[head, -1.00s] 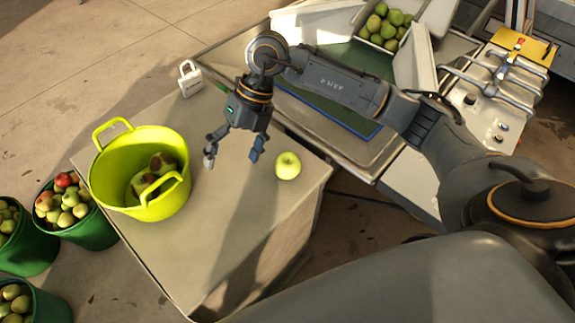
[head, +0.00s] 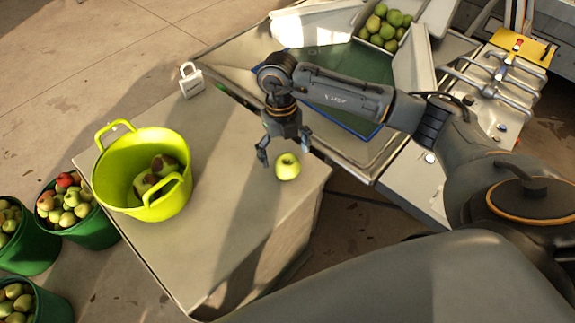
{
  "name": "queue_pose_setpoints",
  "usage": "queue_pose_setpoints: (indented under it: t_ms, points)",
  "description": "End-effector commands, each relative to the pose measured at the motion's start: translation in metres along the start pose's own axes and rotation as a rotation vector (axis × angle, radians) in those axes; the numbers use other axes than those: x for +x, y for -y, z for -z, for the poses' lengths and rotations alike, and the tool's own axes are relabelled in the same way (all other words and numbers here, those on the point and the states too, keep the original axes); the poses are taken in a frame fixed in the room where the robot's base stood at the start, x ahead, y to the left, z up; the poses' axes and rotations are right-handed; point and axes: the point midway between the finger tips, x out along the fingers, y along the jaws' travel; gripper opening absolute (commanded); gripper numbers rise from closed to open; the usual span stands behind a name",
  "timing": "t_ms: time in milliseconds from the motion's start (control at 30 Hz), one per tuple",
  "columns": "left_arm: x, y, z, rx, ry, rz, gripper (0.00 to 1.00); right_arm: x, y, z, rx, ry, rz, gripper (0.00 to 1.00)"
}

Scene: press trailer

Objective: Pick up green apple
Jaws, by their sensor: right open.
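The green apple (head: 287,167) sits on the grey table (head: 225,215), near its right side. My right gripper (head: 284,158) points down over the table at the apple's far side, its fingers spread. One finger is left of the apple and the other is at its upper right. The gripper looks empty, and I cannot tell whether a finger touches the apple. My left gripper is not in view.
A yellow-green tub (head: 125,205) with a few fruits stands on the table's left. A white padlock-shaped object (head: 191,82) is at the far edge. Green buckets (head: 85,235) of apples stand on the floor at left. A press bench (head: 350,155) adjoins behind.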

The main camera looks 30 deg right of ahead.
Motion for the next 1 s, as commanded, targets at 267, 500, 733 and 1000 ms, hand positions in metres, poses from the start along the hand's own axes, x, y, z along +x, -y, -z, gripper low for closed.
queue_pose_setpoints:
  t_ms: [267, 500, 733, 1000]
  points:
    - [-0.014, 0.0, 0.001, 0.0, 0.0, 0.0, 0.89, 0.039, 0.003, 0.003, 0.0, -0.004, -0.001, 0.9]
    - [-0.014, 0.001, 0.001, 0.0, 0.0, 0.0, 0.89, 0.049, 0.003, 0.002, -0.001, -0.001, -0.001, 0.9]
    - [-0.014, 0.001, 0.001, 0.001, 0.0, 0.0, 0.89, 0.049, 0.003, 0.002, -0.001, -0.001, -0.001, 0.65]
    - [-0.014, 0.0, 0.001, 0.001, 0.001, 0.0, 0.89, 0.048, 0.003, 0.002, -0.001, 0.0, -0.001, 0.26]
